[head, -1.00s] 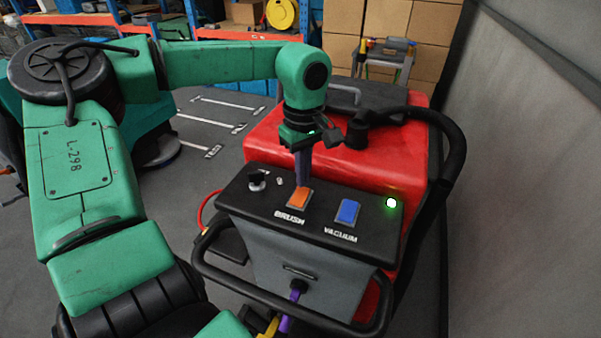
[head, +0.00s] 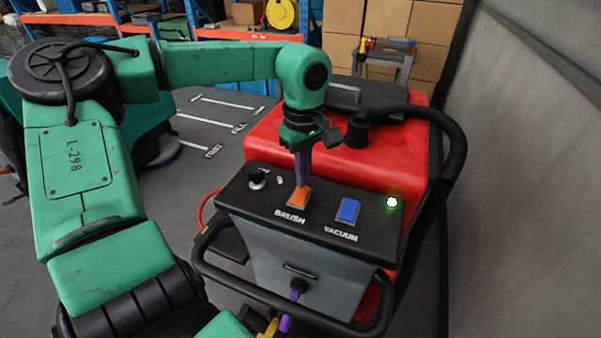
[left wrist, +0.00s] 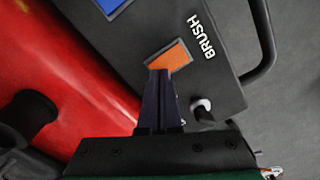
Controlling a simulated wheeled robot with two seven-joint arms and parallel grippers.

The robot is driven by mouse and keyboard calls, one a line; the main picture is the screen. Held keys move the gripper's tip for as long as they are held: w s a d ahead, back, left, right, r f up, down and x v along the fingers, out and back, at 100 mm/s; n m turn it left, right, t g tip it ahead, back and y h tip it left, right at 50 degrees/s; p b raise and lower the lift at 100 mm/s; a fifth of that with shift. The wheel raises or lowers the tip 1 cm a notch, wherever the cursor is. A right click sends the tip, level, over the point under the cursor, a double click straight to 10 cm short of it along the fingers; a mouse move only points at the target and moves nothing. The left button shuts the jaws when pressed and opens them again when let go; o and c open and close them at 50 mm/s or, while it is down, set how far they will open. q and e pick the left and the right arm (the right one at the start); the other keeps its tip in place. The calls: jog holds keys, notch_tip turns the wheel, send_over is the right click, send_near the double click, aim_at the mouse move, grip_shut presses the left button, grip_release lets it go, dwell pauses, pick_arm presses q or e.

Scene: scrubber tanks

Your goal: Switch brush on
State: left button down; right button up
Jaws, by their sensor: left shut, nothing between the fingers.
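The orange brush switch (head: 299,198) is on the black control panel (head: 375,234) of the red scrubber, above the white word BRUSH. It also shows in the left wrist view (left wrist: 172,55). My left gripper (head: 303,183) is shut and empty, pointing down, with its fingertips at the far edge of the orange switch. In the left wrist view the closed fingers (left wrist: 158,75) overlap the switch's edge; I cannot tell whether they press it. The blue vacuum switch (head: 348,210) is to the right. A green light (head: 391,202) glows at the panel's right.
A black knob (head: 257,179) and a small toggle sit left of the orange switch. A black handle bar (head: 240,284) curves below the panel, and a black hose (head: 455,140) loops at the right. A grey wall (head: 535,170) stands at the right.

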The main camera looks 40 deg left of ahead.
aim_at(303, 189)
pick_arm(q)
jog(key=shift+f+b, duration=0.55)
jog(key=shift+f, duration=0.25)
notch_tip(303, 189, up, 7)
jog(key=p, duration=0.5)
jog(key=shift+r, duration=0.15)
dwell(0.6)
